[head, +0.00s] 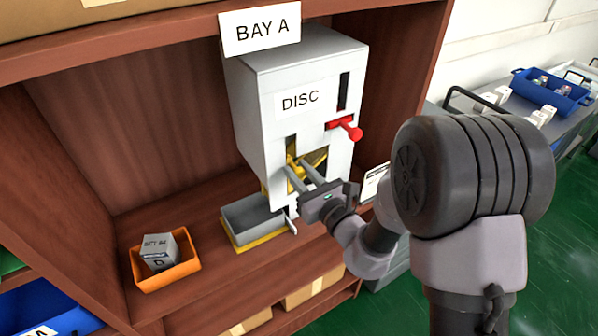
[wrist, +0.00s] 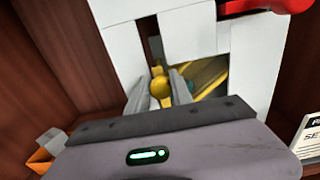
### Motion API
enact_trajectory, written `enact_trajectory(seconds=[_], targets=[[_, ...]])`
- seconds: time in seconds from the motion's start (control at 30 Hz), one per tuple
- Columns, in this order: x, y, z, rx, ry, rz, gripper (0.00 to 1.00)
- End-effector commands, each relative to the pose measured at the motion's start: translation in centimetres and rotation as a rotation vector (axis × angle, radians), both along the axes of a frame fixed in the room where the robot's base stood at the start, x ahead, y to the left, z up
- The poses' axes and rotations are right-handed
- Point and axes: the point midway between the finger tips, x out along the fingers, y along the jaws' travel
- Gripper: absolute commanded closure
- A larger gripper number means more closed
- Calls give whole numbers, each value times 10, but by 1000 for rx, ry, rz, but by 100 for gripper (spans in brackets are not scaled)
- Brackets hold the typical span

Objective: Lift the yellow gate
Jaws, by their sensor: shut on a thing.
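The grey-white dispenser (head: 288,112) marked DISC stands on the shelf under a BAY A sign. The yellow gate (head: 293,180) is in the opening on its front; in the wrist view a round yellow knob (wrist: 160,88) shows there. My gripper (head: 298,177) reaches in from the right, and its two fingers (wrist: 162,90) are shut on the knob, one on each side. The fingers hide part of the gate. A red lever (head: 345,127) sticks out of the front above right, clear of my gripper.
A grey tray with a yellow base (head: 262,242) sits below the opening, under my gripper. An orange bin (head: 168,283) holding a grey box (head: 160,250) stands on the shelf to the left. The wooden shelf (head: 125,205) walls enclose the left side and back.

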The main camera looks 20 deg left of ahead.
Motion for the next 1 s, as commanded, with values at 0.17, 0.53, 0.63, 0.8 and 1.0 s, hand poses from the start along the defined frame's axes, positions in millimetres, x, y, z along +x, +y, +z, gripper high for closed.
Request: enact_trajectory(seconds=[0.17,0.53,0.63,0.8,1.0], targets=[[0,0,-1,-2,1,0,100],[0,0,57,0,0,1,100],[0,0,70,1,-1,0,100],[0,0,66,0,0,0,100],[0,0,66,0,0,0,56]])
